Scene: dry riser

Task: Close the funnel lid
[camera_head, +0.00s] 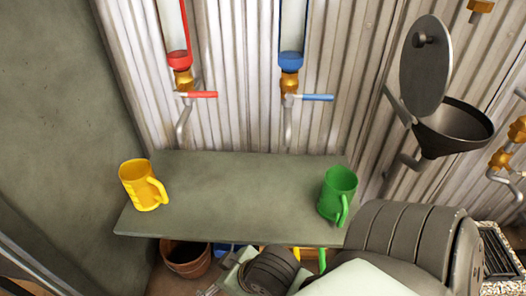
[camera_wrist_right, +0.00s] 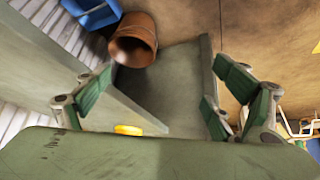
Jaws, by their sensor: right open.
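The funnel lid (camera_head: 425,68) is a dark grey round plate with a small knob. It stands raised, nearly upright, above the back left of the funnel. The dark funnel (camera_head: 456,128) is open at the top and fixed to the corrugated wall at the right. My right gripper (camera_wrist_right: 165,105) is open in the right wrist view, with nothing between its green-padded fingers. The lid and funnel do not show in that view. My left gripper is not seen.
A grey-green shelf (camera_head: 235,185) holds a yellow mug (camera_head: 143,186) at left and a green mug (camera_head: 338,194) at right. Red (camera_head: 203,94) and blue (camera_head: 317,97) tap handles hang above. A terracotta pot (camera_head: 186,258) sits below; it also shows in the wrist view (camera_wrist_right: 132,40).

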